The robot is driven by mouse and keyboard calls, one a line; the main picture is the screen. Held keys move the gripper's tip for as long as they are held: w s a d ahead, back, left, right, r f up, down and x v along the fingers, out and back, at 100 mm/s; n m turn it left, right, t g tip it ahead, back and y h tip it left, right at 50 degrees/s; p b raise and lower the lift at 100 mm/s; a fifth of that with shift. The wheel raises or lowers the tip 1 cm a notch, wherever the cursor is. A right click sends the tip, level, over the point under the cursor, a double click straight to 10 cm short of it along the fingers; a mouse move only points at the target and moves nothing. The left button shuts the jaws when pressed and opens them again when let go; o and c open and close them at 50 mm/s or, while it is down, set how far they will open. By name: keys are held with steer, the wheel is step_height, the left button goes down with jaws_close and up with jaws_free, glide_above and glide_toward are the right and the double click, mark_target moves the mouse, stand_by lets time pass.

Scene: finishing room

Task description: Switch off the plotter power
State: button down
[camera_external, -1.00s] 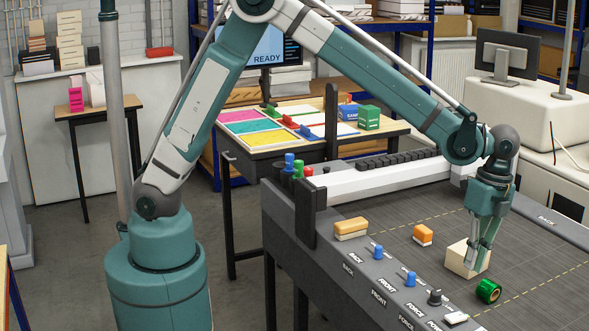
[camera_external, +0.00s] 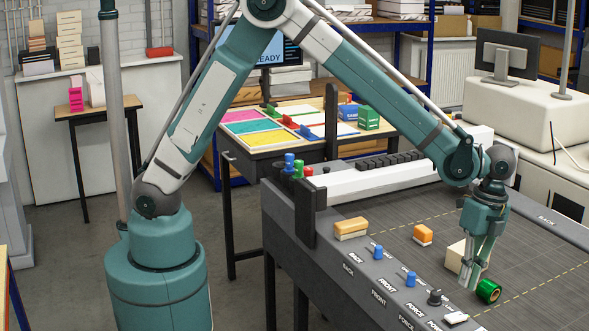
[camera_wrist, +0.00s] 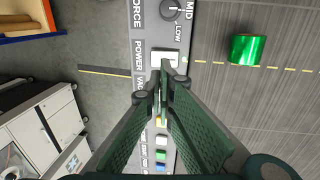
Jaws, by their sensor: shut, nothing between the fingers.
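The plotter (camera_external: 390,258) is a large dark flatbed table with a labelled grey control panel along its near edge. A white rocker switch (camera_external: 456,318) sits near the panel's lower right end. In the wrist view the switch (camera_wrist: 165,60) lies beside the word POWER, just beyond my fingertips. Which side of the rocker is pressed is too small to tell. My gripper (camera_external: 467,284) is shut and empty, pointing down above the bed beside the panel. In the wrist view my closed fingertips (camera_wrist: 160,84) appear just below the switch; contact is not visible.
A green roll (camera_external: 488,291) lies close to my fingertips. A cream block (camera_external: 454,257) stands behind them. A dark knob (camera_external: 435,298) and blue knobs (camera_external: 409,279) stick up from the panel. Orange-and-cream blocks (camera_external: 423,234) lie further back. Coloured buttons (camera_wrist: 160,154) line the panel.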

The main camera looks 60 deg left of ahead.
mark_target(454, 317)
steer(key=f, duration=0.3)
steer(key=s+f, duration=0.1)
steer(key=f, duration=0.5)
steer(key=shift+s+p, duration=0.2)
steer(key=shift+p, duration=0.1)
